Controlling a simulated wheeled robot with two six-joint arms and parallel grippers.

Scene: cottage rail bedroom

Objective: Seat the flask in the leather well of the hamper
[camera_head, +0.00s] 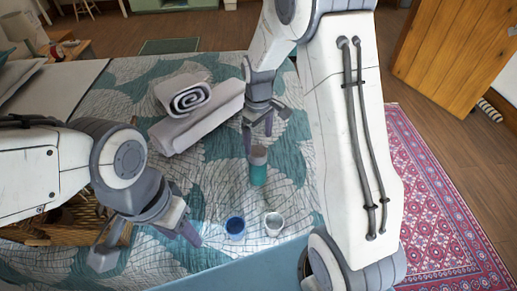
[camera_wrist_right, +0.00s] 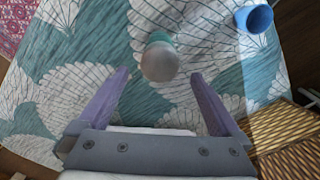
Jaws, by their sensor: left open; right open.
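The flask (camera_head: 258,170), teal with a grey-brown cap, stands upright on the patterned bedspread. In the right wrist view its cap (camera_wrist_right: 159,62) shows from above, between and beyond the fingertips. My right gripper (camera_head: 262,130) is open and empty, just above and behind the flask in the head view; I cannot tell whether it touches the cap. The wicker hamper (camera_head: 68,234) is at the lower left, mostly covered by my left arm; its leather well cannot be made out. My left gripper (camera_head: 148,248) is open and empty, beside the hamper's right side.
The blue cup also shows in the wrist view (camera_wrist_right: 254,17). Rolled and folded grey towels (camera_head: 200,115) lie left of my right gripper. Bare bedspread surrounds the flask.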

